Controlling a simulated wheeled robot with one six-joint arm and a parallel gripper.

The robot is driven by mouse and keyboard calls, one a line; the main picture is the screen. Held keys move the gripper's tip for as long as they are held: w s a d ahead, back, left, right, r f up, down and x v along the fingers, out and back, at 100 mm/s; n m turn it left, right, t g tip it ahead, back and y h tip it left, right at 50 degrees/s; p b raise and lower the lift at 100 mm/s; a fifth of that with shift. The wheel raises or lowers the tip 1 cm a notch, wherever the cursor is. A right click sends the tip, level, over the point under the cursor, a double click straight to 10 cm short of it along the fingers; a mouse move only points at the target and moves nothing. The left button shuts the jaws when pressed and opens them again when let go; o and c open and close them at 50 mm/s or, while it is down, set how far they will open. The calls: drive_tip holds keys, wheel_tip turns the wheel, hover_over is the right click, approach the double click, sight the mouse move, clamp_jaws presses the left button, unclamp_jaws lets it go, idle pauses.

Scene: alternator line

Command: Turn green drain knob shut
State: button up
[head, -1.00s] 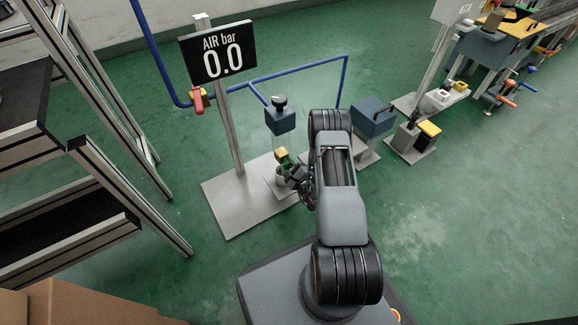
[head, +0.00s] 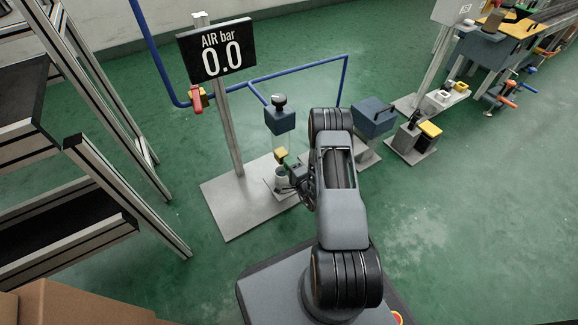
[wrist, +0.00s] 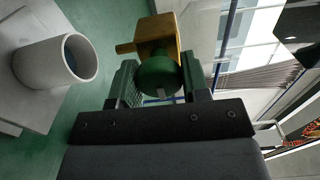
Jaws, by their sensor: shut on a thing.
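The green drain knob (wrist: 158,77) is round and sits on the front of a yellow valve block (wrist: 158,36) in the wrist view. My gripper (wrist: 158,84) is shut on the knob, with one green-padded finger on each side. In the head view my gripper (head: 292,170) is at the small yellow block (head: 281,152) under the blue-grey filter unit (head: 280,121). My wrist and fingers hide much of the knob there. A small white mark shows on the knob's lower edge in the wrist view.
An open pale cup (wrist: 56,62) stands below the valve; it also shows in the head view (head: 281,178). A gauge sign (head: 217,50) reads AIR bar 0.0. A red handle (head: 197,101) hangs on the blue pipe (head: 300,68). Shelving (head: 120,185) stands left.

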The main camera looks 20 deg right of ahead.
idle(0.4)
drive_tip(key=o, duration=0.9)
drive_tip(key=shift+s, duration=0.1)
drive_tip(key=s+d+p, duration=0.1)
drive_tip(key=s+p, duration=0.3)
drive_tip(key=s, duration=0.9)
drive_tip(key=shift+s+d, duration=0.25)
drive_tip(key=shift+s, duration=0.05)
